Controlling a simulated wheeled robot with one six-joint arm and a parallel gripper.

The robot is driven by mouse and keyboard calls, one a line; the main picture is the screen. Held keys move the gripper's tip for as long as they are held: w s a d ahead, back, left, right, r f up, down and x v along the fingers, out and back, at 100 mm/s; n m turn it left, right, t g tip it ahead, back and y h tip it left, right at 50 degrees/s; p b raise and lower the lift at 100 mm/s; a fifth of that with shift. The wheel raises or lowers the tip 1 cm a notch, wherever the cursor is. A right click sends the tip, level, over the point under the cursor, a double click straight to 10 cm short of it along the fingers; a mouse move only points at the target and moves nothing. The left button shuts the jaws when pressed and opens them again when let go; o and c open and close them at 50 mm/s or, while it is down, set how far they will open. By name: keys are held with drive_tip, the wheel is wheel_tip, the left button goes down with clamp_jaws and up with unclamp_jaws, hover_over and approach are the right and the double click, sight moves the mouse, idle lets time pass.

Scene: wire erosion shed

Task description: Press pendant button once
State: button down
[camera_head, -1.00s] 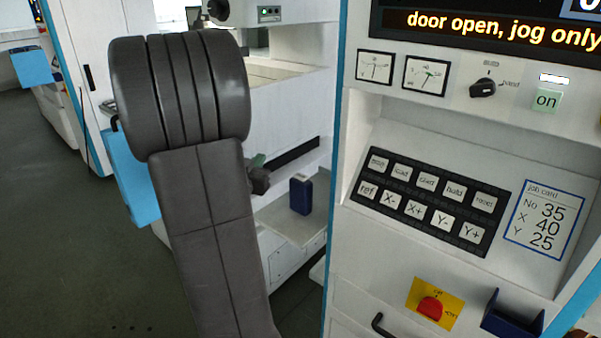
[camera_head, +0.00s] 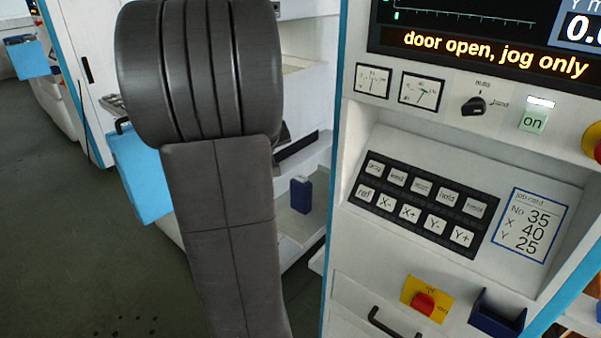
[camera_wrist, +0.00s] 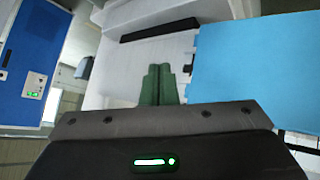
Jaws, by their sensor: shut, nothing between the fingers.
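The black key panel (camera_head: 423,205) on the white machine front carries several pale keys, among them ref, X-, X+, Y- and Y+. No hand-held pendant can be made out for certain. My gripper (camera_wrist: 160,70) shows in the wrist view with its green fingers shut together and empty. It points towards white machine surfaces and touches nothing that I can see. In the head view my gripper is hidden behind my grey arm, to the left of the key panel.
A screen (camera_head: 490,50) above reads "door open, jog only". A lit "on" button (camera_head: 534,121), a selector knob (camera_head: 473,106), a red switch (camera_head: 424,304) and a job card (camera_head: 530,226) surround the panel. A blue panel (camera_wrist: 240,60) stands close right in the wrist view. Floor (camera_head: 70,220) at left is clear.

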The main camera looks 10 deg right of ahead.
drive_tip(key=s+d+r+m+g+h+p, duration=0.1)
drive_tip(key=s+d+r+g+h, duration=0.1)
drive_tip(key=d, duration=0.5)
wheel_tip(320, 180, up, 2)
drive_tip(key=shift+s+d+r+h, duration=0.1)
drive_tip(key=shift+s+d+h, duration=0.1)
drive_tip(key=shift+s+h, duration=0.7)
drive_tip(key=shift+w, duration=0.2)
drive_tip(key=b, duration=0.6)
hover_over(301, 178)
drive_tip(key=f, duration=0.7)
drive_tip(key=shift+s+a+f, duration=0.15)
drive_tip(key=shift+a+f, duration=0.05)
drive_tip(key=shift+a, duration=0.1)
drive_tip(key=shift+f+b, duration=0.7)
drive_tip(key=shift+b, duration=0.05)
drive_tip(key=shift+f, duration=0.1)
drive_tip(key=shift+f+b, duration=0.35)
drive_tip(key=shift+b, duration=0.3)
